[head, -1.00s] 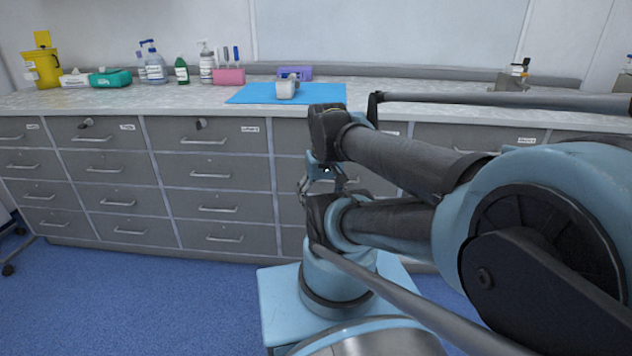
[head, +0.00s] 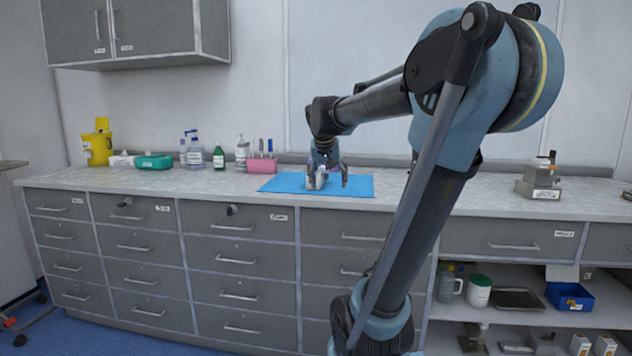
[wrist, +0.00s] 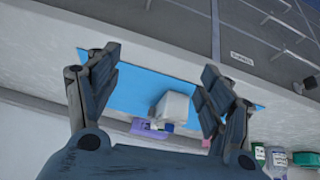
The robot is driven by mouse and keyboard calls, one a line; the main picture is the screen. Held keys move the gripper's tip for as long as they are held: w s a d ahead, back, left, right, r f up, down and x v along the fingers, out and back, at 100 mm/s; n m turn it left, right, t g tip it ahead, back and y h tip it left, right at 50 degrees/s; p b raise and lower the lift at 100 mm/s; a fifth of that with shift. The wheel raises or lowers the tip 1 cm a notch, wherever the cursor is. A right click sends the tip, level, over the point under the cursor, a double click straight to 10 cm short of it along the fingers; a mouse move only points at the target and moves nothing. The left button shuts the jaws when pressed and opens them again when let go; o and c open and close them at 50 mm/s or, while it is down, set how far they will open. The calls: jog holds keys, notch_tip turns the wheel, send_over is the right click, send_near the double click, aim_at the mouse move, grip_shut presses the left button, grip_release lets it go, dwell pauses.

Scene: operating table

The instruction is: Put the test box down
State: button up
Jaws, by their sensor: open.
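A small whitish box (head: 318,178), which I take for the test box, rests on the blue mat (head: 350,188) on the counter. My gripper (head: 328,183) is over the mat with its fingers spread, partly in front of the box in the head view. In the wrist view the box (wrist: 173,108) shows between the two open fingers of my gripper (wrist: 163,68), nearer the right finger. No finger visibly touches it. How high the fingers are above the mat is hard to tell.
A purple box (wrist: 148,128) lies close beside the whitish box. A pink holder (head: 262,165), bottles (head: 219,157), a green box (head: 154,161) and a yellow bin (head: 98,147) stand to the left. A metal device (head: 540,180) stands at the right. The counter between is clear.

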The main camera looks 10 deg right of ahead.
jog(key=m+t, duration=0.1)
jog(key=t, duration=0.1)
send_near(316, 169)
jog(key=w+f, duration=0.1)
jog(key=w, duration=0.1)
jog(key=w+f, duration=0.2)
jog(key=w+d+f, duration=0.1)
jog(key=w+f, duration=0.1)
jog(key=w, duration=0.1)
jog(key=shift+w+f, duration=0.1)
jog(key=shift+f, duration=0.05)
jog(key=shift+w+d+r+x, duration=0.1)
jog(key=shift+x, duration=0.75)
jog(key=shift+w+d+r+x, duration=0.1)
jog(key=shift+x, duration=0.75)
jog(key=shift+w+d+r+x, duration=0.1)
jog(key=shift+x, duration=0.75)
jog(key=c, duration=1.5)
